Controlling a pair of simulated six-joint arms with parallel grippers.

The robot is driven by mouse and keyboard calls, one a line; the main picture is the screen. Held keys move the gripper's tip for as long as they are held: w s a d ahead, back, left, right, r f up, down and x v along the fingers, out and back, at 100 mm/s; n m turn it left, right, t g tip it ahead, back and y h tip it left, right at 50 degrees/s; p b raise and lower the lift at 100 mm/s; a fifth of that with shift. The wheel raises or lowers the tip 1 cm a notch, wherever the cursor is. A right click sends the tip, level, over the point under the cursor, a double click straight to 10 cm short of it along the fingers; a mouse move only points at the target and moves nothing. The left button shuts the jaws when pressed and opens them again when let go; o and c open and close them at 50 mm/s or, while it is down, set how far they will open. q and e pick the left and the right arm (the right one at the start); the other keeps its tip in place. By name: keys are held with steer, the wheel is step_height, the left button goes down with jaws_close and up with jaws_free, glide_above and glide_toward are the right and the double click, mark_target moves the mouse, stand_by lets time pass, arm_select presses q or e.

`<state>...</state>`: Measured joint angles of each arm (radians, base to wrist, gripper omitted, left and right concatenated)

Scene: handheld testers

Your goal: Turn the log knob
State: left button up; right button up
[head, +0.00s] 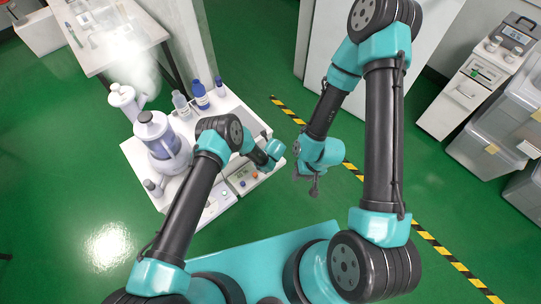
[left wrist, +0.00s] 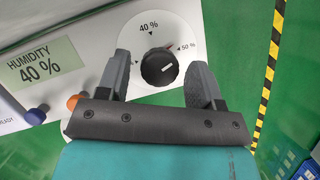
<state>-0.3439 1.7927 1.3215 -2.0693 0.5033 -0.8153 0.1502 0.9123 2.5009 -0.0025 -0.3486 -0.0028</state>
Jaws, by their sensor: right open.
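The knob (left wrist: 158,67) is round and black with a white mark, on a white dial plate printed "40 %" at the top and "50 %" at the right. Beside it, the display (left wrist: 42,66) reads "HUMIDITY 40 %". I see no label reading "log". My left gripper (left wrist: 158,68) is open, with one finger on each side of the knob in the left wrist view; gaps show and I cannot tell the height. In the head view the left arm hides the knob. My right gripper (head: 314,187) is open and empty, over the floor right of the cart.
An orange button (left wrist: 73,102) and a blue button (left wrist: 38,114) are near the left finger. The white cart (head: 140,150) carries a humidifier-like vessel (head: 160,140) and blue-capped bottles (head: 200,95). A striped floor line (head: 290,112) runs past it. Clear bins stand at right.

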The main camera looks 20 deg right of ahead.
arm_select(q)
steer(key=c, duration=0.8)
steer(key=shift+d+n, duration=0.1)
steer(key=shift+n, duration=0.4)
steer(key=shift+n+y, duration=0.5)
steer(key=shift+n, duration=0.4)
steer(key=n, duration=0.2)
steer(key=n+y, duration=0.1)
steer(key=n, duration=0.1)
steer(key=shift+d+g+y, duration=0.15)
steer(key=shift+g+y, duration=0.15)
steer(key=n+g+y, duration=0.1)
steer(key=n, duration=0.3)
steer(key=shift+w, duration=0.1)
steer(key=shift+n+g+y, duration=0.3)
steer(key=shift+n+g, duration=0.3)
steer(key=shift+n, duration=1.1)
